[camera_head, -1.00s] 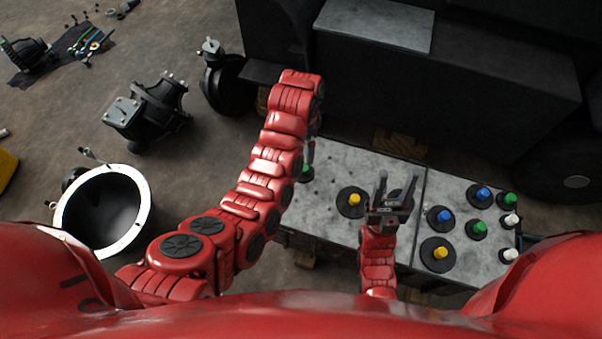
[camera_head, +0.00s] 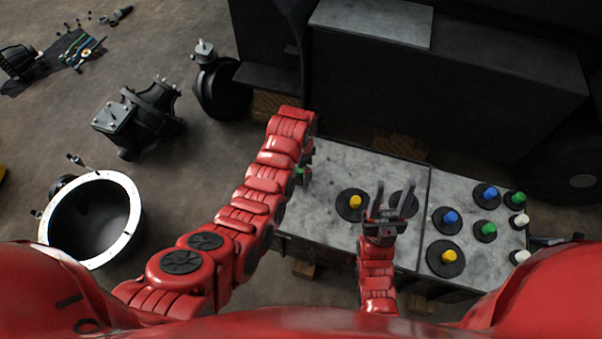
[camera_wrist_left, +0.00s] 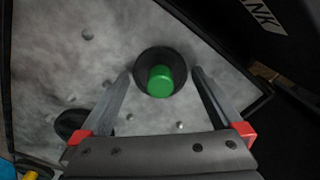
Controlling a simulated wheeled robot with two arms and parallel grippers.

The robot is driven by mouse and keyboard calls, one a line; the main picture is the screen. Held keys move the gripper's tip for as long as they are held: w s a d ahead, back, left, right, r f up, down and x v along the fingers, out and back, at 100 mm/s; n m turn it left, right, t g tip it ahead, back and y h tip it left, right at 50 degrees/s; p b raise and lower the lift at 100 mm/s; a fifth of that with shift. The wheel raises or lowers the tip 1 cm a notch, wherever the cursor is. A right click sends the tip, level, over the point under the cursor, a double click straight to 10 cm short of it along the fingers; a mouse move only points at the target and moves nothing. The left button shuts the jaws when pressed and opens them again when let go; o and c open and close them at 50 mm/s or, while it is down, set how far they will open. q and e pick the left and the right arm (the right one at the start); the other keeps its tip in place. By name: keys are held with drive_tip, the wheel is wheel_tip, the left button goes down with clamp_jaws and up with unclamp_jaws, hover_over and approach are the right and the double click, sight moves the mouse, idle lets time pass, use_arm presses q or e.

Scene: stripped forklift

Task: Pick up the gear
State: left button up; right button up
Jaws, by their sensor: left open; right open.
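A black gear with a green hub (camera_wrist_left: 160,80) sits on the grey table top (camera_wrist_left: 75,50) in the left wrist view. My left gripper (camera_wrist_left: 161,73) is open, with one finger on each side of this gear and the gear not gripped. In the head view the green hub (camera_head: 299,177) shows just below my left gripper (camera_head: 307,158), mostly hidden by my arm. A gear with a yellow hub (camera_head: 351,206) lies between the grippers.
Several gears with blue, green and yellow hubs, such as a yellow one (camera_head: 446,259), and white-topped pieces (camera_head: 519,221) fill the table's right half. The dark forklift body (camera_head: 440,85) stands behind the table. Black machine parts (camera_head: 140,118) and a white-rimmed ring (camera_head: 128,218) lie on the left floor.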

use_arm(q)
drive_tip(key=shift+f, duration=0.1)
drive_tip(key=c, duration=1)
